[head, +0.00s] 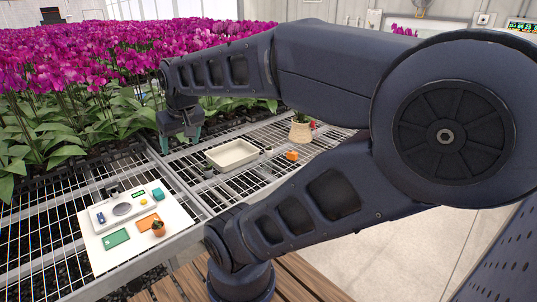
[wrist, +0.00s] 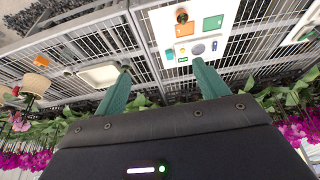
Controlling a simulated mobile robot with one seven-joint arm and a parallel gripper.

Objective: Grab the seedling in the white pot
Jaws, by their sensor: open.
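My gripper (head: 180,143) is open and empty, pointing down above the metal grid bench, left of the cream tray. Its two teal fingers are wide apart in the wrist view (wrist: 160,76). No pot that is clearly white shows. A pale cream pot (head: 300,132) with a green plant stands right of the tray, well away from my gripper; it also shows at the left of the wrist view (wrist: 36,84). A small terracotta pot with a seedling (head: 158,229) stands on the white board at the front left. Small dark items near the tray are too small to tell.
The white board (head: 97,252) holds a scale-like device (head: 121,209), green and orange cards and small blocks. An empty cream tray (head: 232,163) sits mid-bench, with an orange block (head: 292,155) to its right. Dense magenta orchids (head: 60,75) fill the back left.

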